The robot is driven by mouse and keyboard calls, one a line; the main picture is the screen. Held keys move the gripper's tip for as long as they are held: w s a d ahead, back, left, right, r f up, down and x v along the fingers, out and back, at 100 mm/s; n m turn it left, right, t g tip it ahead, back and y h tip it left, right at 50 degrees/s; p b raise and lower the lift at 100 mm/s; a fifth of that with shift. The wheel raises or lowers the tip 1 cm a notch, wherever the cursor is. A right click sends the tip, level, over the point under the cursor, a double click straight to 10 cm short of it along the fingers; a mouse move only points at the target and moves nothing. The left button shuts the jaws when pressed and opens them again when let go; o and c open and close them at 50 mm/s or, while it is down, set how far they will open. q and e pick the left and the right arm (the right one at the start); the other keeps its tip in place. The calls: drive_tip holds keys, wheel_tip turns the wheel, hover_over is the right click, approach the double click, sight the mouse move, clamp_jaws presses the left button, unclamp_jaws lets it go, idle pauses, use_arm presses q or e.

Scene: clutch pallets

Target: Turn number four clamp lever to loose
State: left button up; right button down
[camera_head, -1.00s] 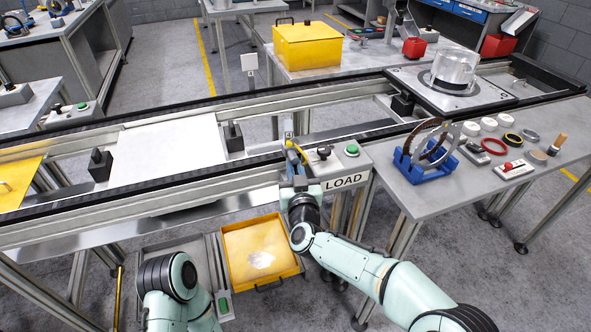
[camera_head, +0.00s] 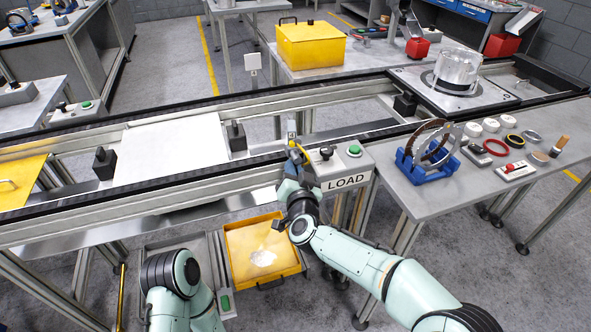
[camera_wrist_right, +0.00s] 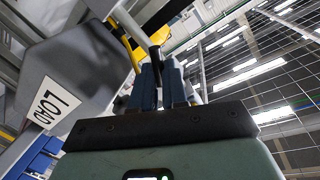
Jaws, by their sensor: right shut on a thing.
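My right gripper (camera_head: 291,168) is at the conveyor's front rail, just left of the LOAD box. In the right wrist view its two blue fingers (camera_wrist_right: 168,85) are shut on a dark upright handle (camera_wrist_right: 155,62), which looks like the clamp lever's grip. A yellow bar (camera_head: 298,147) shows just above the gripper in the head view, and a yellow curved part (camera_wrist_right: 124,42) shows in the wrist view. The lever's base and any number four mark are hidden or too small to read. My left arm shows at lower left; its gripper is out of view.
The LOAD box (camera_head: 342,168) with a black knob and green button is close on the right. Black blocks (camera_head: 236,135) stand on the conveyor by a white plate (camera_head: 170,147). A blue stand (camera_head: 425,168) is on the right table. A yellow tray (camera_head: 234,272) lies below.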

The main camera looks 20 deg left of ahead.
drive_tip(key=m, duration=0.1)
drive_tip(key=r+m, duration=0.1)
drive_tip(key=m, duration=0.1)
drive_tip(key=m+g, duration=0.1)
drive_tip(key=m, duration=0.1)
drive_tip(key=shift+r+y, duration=0.3)
drive_tip(key=shift+r, duration=0.1)
drive_tip(key=m, duration=0.3)
drive_tip(key=shift+r+g+y, duration=0.2)
drive_tip(key=shift+g+y, duration=0.1)
drive_tip(key=shift+r+m, duration=0.1)
drive_tip(key=shift+m, duration=0.3)
drive_tip(key=c, duration=1.2)
unclamp_jaws()
drive_tip(key=shift+s+a+f, duration=0.1)
drive_tip(key=shift+f, duration=0.1)
drive_tip(key=shift+s+b, duration=0.1)
drive_tip(key=shift+b, duration=0.2)
